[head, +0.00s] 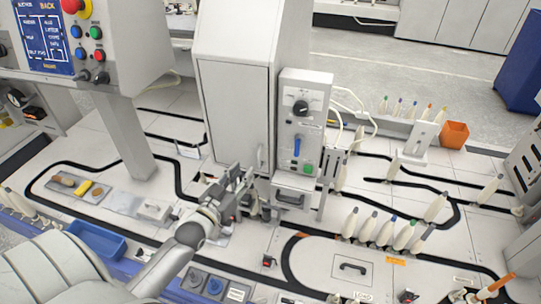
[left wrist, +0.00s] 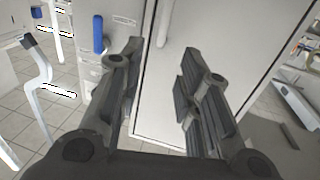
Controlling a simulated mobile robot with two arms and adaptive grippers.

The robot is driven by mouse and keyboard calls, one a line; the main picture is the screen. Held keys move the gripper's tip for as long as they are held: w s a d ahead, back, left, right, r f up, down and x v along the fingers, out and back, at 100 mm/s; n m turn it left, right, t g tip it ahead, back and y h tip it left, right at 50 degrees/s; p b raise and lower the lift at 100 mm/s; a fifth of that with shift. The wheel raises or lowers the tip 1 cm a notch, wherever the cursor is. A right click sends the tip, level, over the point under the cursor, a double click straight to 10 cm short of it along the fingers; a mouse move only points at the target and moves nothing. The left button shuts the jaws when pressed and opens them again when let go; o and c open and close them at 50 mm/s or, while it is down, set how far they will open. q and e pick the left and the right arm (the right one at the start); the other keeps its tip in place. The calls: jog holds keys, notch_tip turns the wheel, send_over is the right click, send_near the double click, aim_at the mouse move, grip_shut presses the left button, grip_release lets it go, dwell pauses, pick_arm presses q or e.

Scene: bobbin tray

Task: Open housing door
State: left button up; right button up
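The housing (head: 235,35) is a tall grey-white cabinet in the middle of the head view. Its flat door (head: 235,112) looks shut, with a slim upright handle (head: 259,156) low near its right edge. My left gripper (head: 243,180) is just in front of the door's lower right part, near the handle. In the left wrist view, the fingers of my left gripper (left wrist: 161,65) are apart with nothing between them. The door (left wrist: 225,40) fills the view beyond, and the pale handle (left wrist: 164,24) appears between and past the fingertips. My right gripper is not in view.
A control box (head: 300,120) with a black knob and blue lever stands right of the door. A post-mounted control panel (head: 75,40) stands left. Bobbins (head: 385,230) stand on the black track at right. A blue tray (head: 97,240) lies near the front left.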

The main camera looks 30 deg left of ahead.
aim_at(258, 153)
pick_arm(q)
jog(key=w, duration=1)
jog(key=shift+a, duration=0.25)
jog(key=shift+c, duration=0.5)
grip_shut()
